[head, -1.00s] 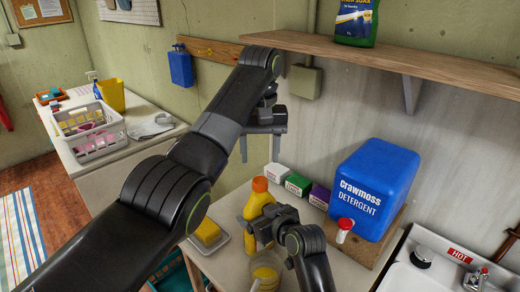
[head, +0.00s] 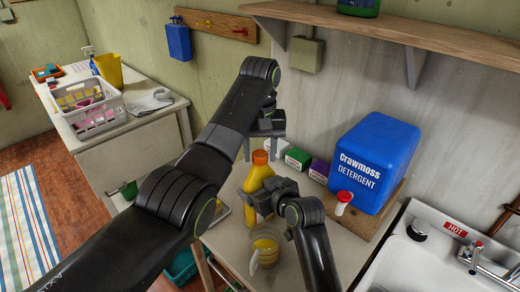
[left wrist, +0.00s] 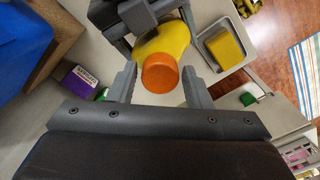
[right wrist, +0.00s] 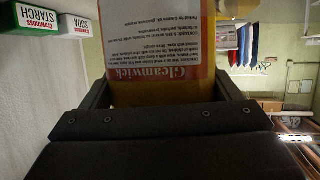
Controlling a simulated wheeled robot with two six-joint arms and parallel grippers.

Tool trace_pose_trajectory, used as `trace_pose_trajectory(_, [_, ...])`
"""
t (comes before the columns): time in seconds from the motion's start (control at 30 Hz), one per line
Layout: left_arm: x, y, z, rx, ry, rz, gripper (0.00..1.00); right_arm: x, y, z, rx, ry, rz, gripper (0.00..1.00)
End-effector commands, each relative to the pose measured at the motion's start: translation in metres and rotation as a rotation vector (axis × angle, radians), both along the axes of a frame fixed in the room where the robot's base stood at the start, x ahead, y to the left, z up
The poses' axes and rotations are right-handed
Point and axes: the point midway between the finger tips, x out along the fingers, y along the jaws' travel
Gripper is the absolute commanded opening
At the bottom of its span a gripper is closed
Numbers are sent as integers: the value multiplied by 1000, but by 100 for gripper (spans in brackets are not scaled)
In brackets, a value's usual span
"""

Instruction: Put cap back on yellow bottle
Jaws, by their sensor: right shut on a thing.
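The yellow bottle (head: 257,180) stands upright on the table. An orange cap (head: 260,157) sits at its top; whether it is seated tightly I cannot tell. My right gripper (head: 259,203) is shut on the bottle's body; the right wrist view shows the bottle's label (right wrist: 155,60) between its fingers. My left gripper (head: 263,150) points down over the bottle top. In the left wrist view its fingers stand open on either side of the orange cap (left wrist: 160,73), with a gap on each side.
A clear cup with yellow contents (head: 264,252) stands in front of the bottle. Small boxes (head: 297,158) stand behind it. A blue detergent container (head: 375,160) is to the right, beside the sink (head: 430,250). A dish with a yellow sponge (left wrist: 226,46) lies close by.

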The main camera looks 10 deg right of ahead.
Motion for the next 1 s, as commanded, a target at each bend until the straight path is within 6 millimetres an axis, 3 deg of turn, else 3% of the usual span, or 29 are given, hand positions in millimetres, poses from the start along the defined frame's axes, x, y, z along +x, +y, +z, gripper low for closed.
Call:
trace_pose_trajectory(0.03, [0, 0, 0, 0, 0, 0, 38, 0, 0, -1, -2, 2, 0, 20])
trace_pose_trajectory(0.27, [0, 0, 0, 0, 0, 0, 8, 0, 0, -1, -2, 2, 0, 20])
trace_pose_trajectory(0.47, [0, 0, 0, 0, 0, -3, 7, 0, 0, -1, -2, 2, 0, 20])
trace_pose_trajectory(0.5, [0, 0, 0, 0, 0, -3, 35, 0, 0, -1, -2, 2, 0, 20])
trace_pose_trajectory(0.67, [0, 0, 0, 0, 0, -3, 56, 0, 0, -1, -2, 2, 0, 20])
trace_pose_trajectory(1.0, [0, 0, 3, 1, -1, -3, 59, 0, 0, -1, -2, 1, -1, 20])
